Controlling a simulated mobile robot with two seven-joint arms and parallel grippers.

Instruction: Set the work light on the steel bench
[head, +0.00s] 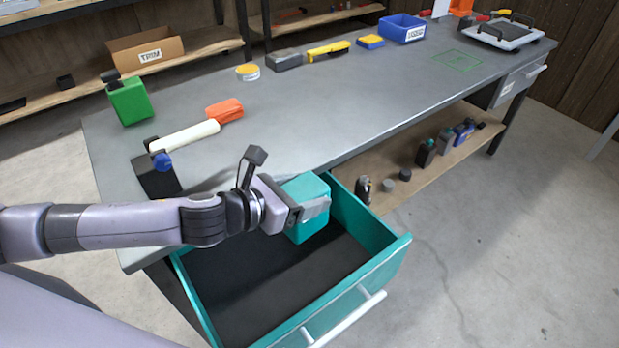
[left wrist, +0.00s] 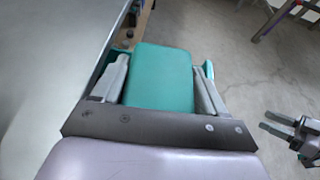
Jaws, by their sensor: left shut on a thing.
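My left gripper (head: 308,208) is shut on a teal, rounded block, which I take to be the work light (head: 307,190). It is above the open drawer, beside the front edge of the steel bench (head: 320,115). In the left wrist view the teal work light (left wrist: 160,76) sits between the two fingers of my left gripper (left wrist: 158,88). Its underside is hidden. My right gripper (left wrist: 274,122) shows at the right edge of the left wrist view, its fingers apart and empty.
The teal drawer (head: 385,262) stands open with a dark, empty floor. A green can (head: 130,102), a white-and-orange tool (head: 190,135) and a black block with a blue knob (head: 157,178) stand at the bench's left end. The middle of the bench top is clear.

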